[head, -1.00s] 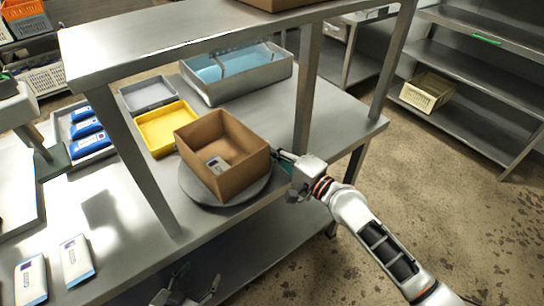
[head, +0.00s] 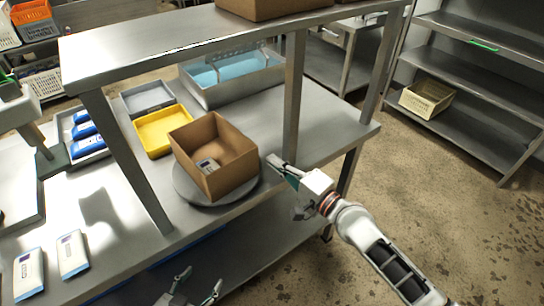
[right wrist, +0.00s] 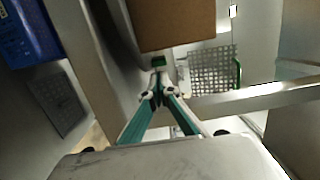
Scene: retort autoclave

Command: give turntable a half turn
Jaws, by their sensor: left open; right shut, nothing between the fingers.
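The round grey turntable (head: 190,188) sits on the steel table with an open cardboard box (head: 225,172) on it; a small white pack (head: 207,165) lies inside the box. My right gripper (head: 271,161) is shut and empty, just right of the box and turntable and apart from the box in the head view. In the right wrist view its fingertips (right wrist: 158,82) meet below the box's brown wall (right wrist: 176,22). My left gripper (head: 198,288) is open and empty at the bottom of the head view, in front of the table. The turntable's far side is hidden by the box.
A yellow tray (head: 154,143) and a grey tray (head: 148,97) stand left of and behind the box. A steel post (head: 293,100) of the overhead shelf rises behind the right gripper. White pouches (head: 72,255) lie at the front left.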

